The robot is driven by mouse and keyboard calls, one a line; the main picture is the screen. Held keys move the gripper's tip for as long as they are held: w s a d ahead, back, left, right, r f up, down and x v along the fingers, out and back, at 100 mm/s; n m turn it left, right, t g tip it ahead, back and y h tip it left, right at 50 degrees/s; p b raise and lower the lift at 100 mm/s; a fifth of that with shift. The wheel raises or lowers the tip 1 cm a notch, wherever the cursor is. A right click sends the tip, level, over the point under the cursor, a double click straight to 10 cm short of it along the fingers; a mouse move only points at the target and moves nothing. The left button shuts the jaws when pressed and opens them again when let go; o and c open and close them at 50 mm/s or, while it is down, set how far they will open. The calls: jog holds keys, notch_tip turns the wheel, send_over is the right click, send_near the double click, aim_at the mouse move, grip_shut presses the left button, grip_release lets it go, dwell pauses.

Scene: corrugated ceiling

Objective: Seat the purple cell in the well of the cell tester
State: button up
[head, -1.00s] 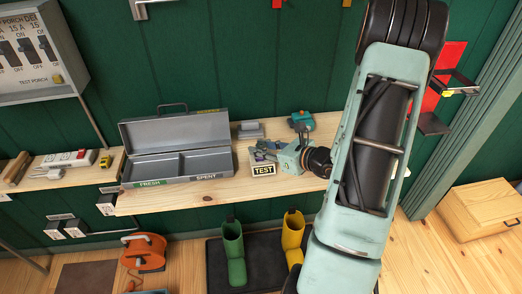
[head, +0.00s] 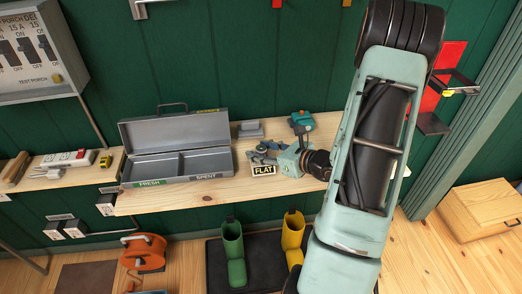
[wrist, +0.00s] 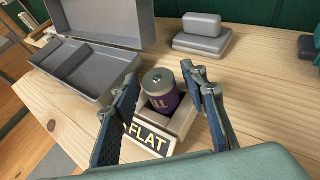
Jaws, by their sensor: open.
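The purple cell (wrist: 161,95) stands upright in the well of the cell tester (wrist: 184,122), its grey metal cap uppermost. The tester's front plate (head: 263,170) reads FLAT, and the plate shows in the wrist view too. My gripper (wrist: 166,84) is open, with its blue-grey fingers on either side of the cell and gaps showing between them and it. In the head view my gripper (head: 262,151) is over the tester and hides the cell and most of the well.
An open grey toolbox (head: 177,181) with FRESH and SPENT compartments stands left of the tester; both compartments look empty. A grey block (head: 250,130) and a teal object (head: 301,121) lie behind. Bare wood shows at the shelf's front edge.

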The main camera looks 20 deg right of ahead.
jog(key=shift+r, duration=0.3)
jog(key=v, duration=1.2)
jog(key=shift+f, duration=0.2)
